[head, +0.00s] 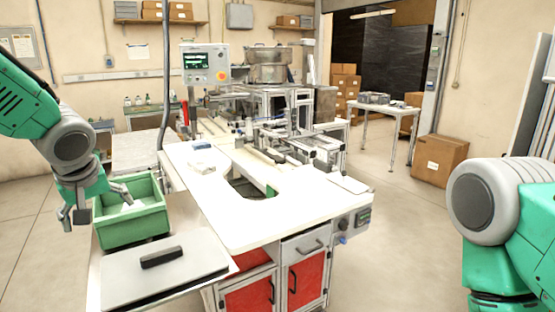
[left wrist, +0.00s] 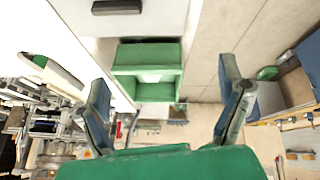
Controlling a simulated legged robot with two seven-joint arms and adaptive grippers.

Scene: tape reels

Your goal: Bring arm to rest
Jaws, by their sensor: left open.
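My left gripper (head: 94,205) is at the left of the head view, over the near left part of a green bin (head: 133,232). Its fingers are spread with nothing between them. In the left wrist view the two fingers of the left gripper (left wrist: 165,88) stand wide apart, with the green bin (left wrist: 125,70) showing between them at a distance. Something pale lies in the bin, too small to make out. My right arm shows at the right edge of the head view, but its gripper is out of the picture.
A grey lid-like panel (head: 168,275) with a black handle lies in front of the bin. The white worktable (head: 245,225) with a cutout fills the middle, with machinery (head: 275,105) behind. A cardboard box (head: 440,160) is on the floor at right. Open floor lies right of the worktable.

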